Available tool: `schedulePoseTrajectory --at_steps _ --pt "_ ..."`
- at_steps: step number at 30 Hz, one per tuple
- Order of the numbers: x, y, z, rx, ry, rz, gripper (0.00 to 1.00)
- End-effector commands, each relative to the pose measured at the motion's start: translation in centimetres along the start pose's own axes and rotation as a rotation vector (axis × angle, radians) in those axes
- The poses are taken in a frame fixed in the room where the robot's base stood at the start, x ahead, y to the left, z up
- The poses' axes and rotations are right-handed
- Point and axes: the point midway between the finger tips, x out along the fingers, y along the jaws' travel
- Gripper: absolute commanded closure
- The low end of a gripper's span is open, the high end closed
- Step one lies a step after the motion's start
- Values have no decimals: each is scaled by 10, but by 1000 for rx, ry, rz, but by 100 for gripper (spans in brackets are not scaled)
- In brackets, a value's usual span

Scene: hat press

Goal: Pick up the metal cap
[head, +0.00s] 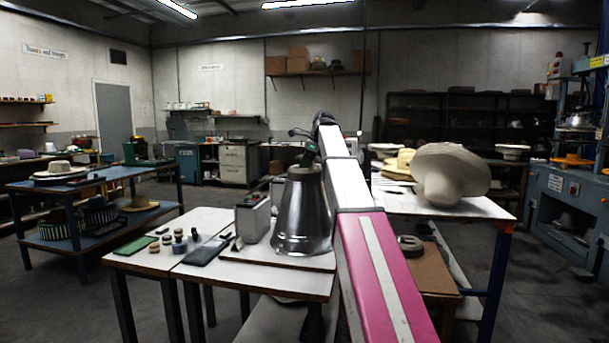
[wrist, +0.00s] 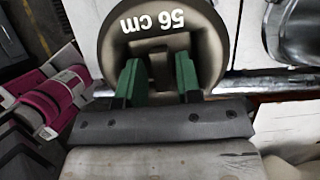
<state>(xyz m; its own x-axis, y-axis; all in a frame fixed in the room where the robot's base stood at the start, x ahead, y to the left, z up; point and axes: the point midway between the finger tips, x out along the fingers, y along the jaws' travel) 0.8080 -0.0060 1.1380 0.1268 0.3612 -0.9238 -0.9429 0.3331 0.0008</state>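The metal cap (head: 301,215), a shiny bell-shaped piece with a flared lower rim, stands upright on the light table left of my arm in the head view. My gripper (head: 309,157) is at its top, pointing down, partly hidden by my arm. In the wrist view a round grey-brown top marked "56 cm" (wrist: 158,22) fills the upper middle. The green fingers of my gripper (wrist: 158,80) stand apart over it, one on each side of a narrow dark upright part. Whether they touch that part is unclear.
A grey metal box (head: 253,218) stands close left of the cap. Small round pots (head: 179,243) and a dark flat case (head: 205,252) lie further left on the table (head: 300,284). A large pale hat form (head: 450,175) stands on another table at right.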

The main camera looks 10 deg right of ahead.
Motion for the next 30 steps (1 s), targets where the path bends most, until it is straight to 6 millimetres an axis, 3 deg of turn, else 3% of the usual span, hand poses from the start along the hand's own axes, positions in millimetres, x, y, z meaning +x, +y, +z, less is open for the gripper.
schedulePoseTrajectory --at_steps 3,9,11,12,13,30 --pt "10 0 0 0 0 -1 68" --pt "11 0 0 0 0 -2 68" --pt "11 0 0 0 0 -2 84" --pt "11 0 0 0 0 -1 97" --pt "11 0 0 0 0 -1 100" --pt "11 0 0 0 0 -1 100"
